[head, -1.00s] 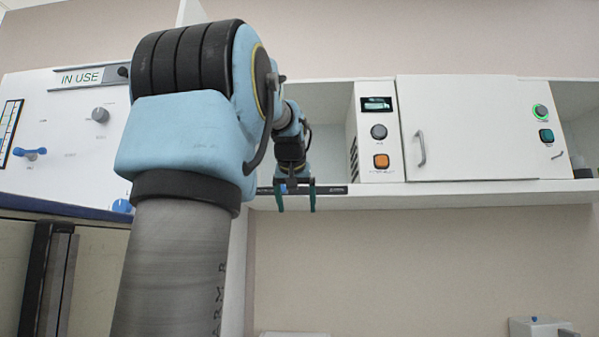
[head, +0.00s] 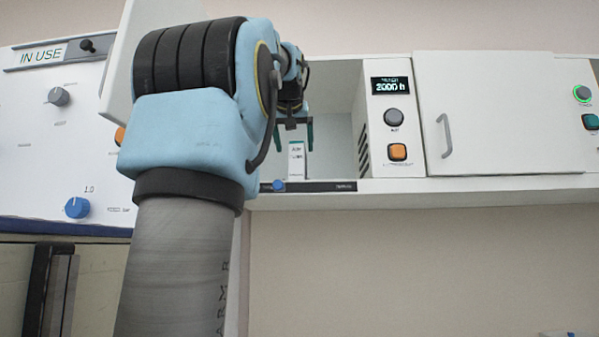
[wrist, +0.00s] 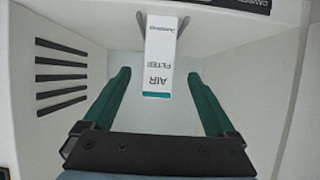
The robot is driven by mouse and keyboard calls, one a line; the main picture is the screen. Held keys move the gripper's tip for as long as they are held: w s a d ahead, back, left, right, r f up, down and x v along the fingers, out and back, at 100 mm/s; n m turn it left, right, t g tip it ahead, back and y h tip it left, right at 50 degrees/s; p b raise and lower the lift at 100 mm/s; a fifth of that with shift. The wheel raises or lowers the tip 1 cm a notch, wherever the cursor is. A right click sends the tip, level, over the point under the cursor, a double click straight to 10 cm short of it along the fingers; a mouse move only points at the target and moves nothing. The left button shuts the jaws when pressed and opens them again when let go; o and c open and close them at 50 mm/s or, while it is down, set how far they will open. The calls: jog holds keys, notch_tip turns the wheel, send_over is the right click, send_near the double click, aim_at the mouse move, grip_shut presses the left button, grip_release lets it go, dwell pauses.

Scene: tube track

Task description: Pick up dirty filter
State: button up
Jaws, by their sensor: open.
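A white upright air filter (head: 296,160) stands in the open compartment of the white cabinet in the head view. In the wrist view the filter (wrist: 165,50) shows "AIR FILTER" lettering and a teal band at one end. No dirt shows on it, and it is the only filter in view. My gripper (head: 294,143) is open and empty, its two green fingers just above the filter in the head view. In the wrist view the fingers (wrist: 160,75) lie to either side of the filter's line, with gaps on both sides. Whether the filter is between them in depth is unclear.
The compartment has a slotted side wall (wrist: 62,75) and a plain wall opposite, close around my gripper. A control panel with a display (head: 391,85) and a closed door (head: 490,110) with a handle are to the right. A white panel (head: 122,55) juts out at left.

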aim_at(296, 154)
jog(key=p+x, duration=0.1)
jog(key=x, duration=0.4)
jog(key=shift+w, duration=0.3)
jog(key=p+x, duration=0.2)
jog(key=x, duration=0.1)
jog(key=p+x, duration=0.1)
jog(key=shift+w+d+r, duration=0.1)
jog(key=shift+w+r, duration=0.05)
jog(key=shift+w, duration=0.25)
jog(key=shift+w+f, duration=0.25)
jog(key=shift+w, duration=0.05)
grip_shut()
